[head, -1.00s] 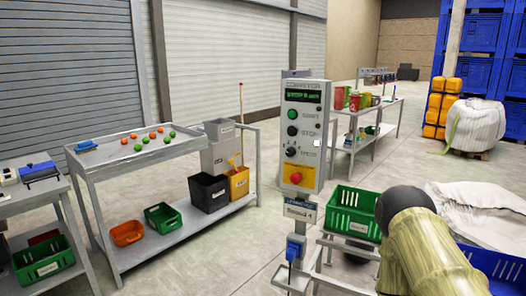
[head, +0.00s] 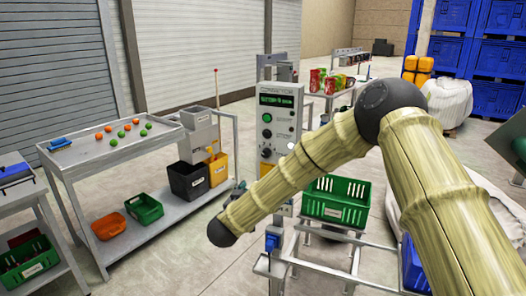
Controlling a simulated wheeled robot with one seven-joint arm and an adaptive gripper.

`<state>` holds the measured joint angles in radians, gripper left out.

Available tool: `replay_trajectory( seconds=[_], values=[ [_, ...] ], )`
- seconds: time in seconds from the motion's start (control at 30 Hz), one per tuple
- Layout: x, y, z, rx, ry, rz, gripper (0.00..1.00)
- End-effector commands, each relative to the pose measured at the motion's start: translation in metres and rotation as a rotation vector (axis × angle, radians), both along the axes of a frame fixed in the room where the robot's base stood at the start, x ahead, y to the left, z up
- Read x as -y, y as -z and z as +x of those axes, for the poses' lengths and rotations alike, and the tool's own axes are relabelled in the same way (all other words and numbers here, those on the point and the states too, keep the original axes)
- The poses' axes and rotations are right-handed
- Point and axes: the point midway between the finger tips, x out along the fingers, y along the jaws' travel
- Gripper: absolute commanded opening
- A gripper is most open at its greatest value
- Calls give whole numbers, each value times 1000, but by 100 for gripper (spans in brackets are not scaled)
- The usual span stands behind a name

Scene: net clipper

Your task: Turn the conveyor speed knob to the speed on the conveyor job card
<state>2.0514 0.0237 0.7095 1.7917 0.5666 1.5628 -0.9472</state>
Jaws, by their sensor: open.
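The grey conveyor control panel (head: 283,105) stands on a post in the middle of the head view. Its dark speed knob (head: 265,153) is low on the panel, just above my forearm; its pointer setting is too small to read. A green-lit display (head: 276,100) is at the top, its text unclear. I cannot make out a conveyor job card or a speed on one. My gripper (head: 238,190) shows as a small dark shape left of the panel's lower part, open and apart from the knob, partly hidden behind my forearm.
A green button (head: 267,118) and a dark button (head: 267,134) sit above the knob. A sorting table (head: 110,150) with bins below is at left. A green crate (head: 335,210) stands to the right on a frame.

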Motion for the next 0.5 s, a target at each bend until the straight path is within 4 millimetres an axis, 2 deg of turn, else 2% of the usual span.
replay_trajectory(
  seconds=[0.03,0.1,0.2,0.37,0.5],
  values=[
    [-2,-27,5,24,31,-3,50],
    [-4,-50,9,44,63,-11,50],
    [-5,-68,13,57,90,-17,50],
    [-1,-73,22,60,100,-19,50],
    [7,-74,40,60,100,-18,50]
  ],
)
